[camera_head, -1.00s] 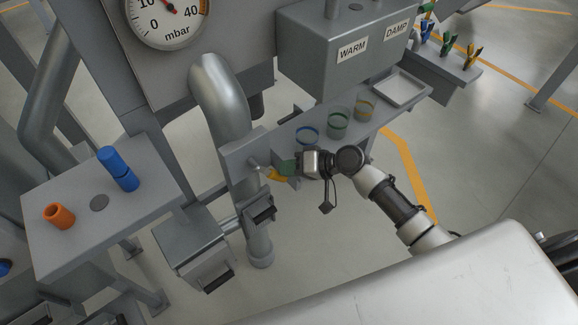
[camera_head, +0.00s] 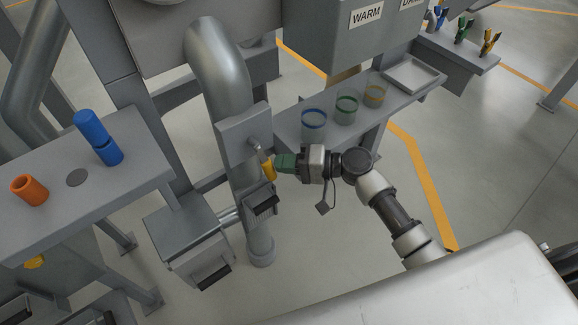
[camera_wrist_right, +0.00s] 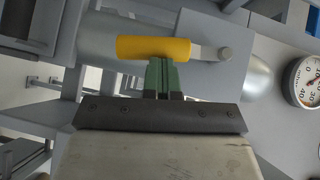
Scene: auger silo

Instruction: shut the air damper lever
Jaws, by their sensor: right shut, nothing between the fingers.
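The air damper lever has a yellow grip (camera_head: 267,167) and a grey arm on a pivot, on a plate (camera_head: 235,146) fixed to the vertical pipe. In the head view the lever hangs down from its pivot, slightly tilted. In the right wrist view the yellow grip (camera_wrist_right: 153,47) lies across the picture, its pivot end to the right. My right gripper (camera_head: 279,163) has green fingers, shut and empty, with the tips at the side of the yellow grip. In the wrist view the shut fingertips (camera_wrist_right: 163,62) meet the grip's edge; they look touching or nearly so. My left gripper is not in view.
A grey box (camera_head: 187,236) sits below left. A left table (camera_head: 60,222) holds an orange cup (camera_head: 30,190) and a blue cylinder (camera_head: 98,137).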

